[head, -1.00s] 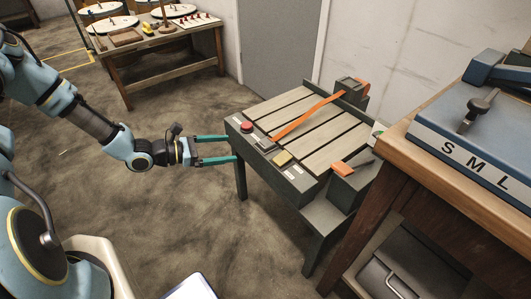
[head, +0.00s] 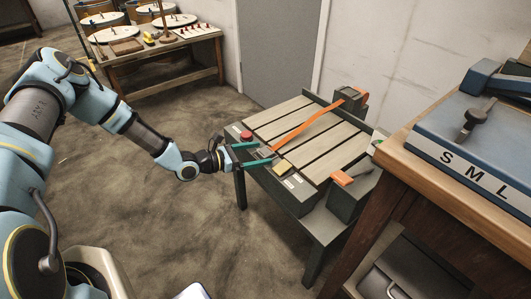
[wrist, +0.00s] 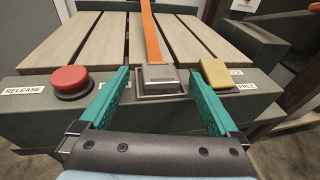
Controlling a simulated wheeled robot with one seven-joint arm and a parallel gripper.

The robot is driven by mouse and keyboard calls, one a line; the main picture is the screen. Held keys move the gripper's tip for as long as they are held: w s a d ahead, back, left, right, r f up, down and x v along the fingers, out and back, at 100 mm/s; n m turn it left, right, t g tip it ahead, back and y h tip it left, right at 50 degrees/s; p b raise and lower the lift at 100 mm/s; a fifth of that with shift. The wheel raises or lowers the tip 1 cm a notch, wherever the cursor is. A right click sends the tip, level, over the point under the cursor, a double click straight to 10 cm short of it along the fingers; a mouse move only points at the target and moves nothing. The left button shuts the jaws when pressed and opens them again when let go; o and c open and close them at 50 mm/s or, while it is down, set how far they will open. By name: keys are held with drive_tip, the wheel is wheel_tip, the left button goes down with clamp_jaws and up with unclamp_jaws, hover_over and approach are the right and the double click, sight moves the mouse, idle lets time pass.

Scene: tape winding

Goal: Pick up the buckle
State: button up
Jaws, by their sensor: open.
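The grey metal buckle (wrist: 160,77) sits on the front rail of the slatted bench, at the near end of an orange strap (wrist: 152,32). In the wrist view it lies between and just beyond the two teal fingers of my gripper (wrist: 162,95). The gripper is open and holds nothing. In the head view, my gripper (head: 256,154) reaches over the bench's left front edge, and the buckle is partly hidden by the fingers there.
A red button (wrist: 71,80) labelled RELEASE is left of the buckle, and a yellow block (wrist: 215,74) is to its right. The slatted bench (head: 322,152) has an orange-topped block at its right. A wooden table (head: 425,165) stands at the right with a blue S M L device.

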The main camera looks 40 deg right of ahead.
drive_tip(key=shift+d+f, duration=0.1)
drive_tip(key=shift+d, duration=0.25)
drive_tip(key=shift+c, duration=0.3)
drive_tip(key=shift+s, duration=0.1)
clamp_jaws()
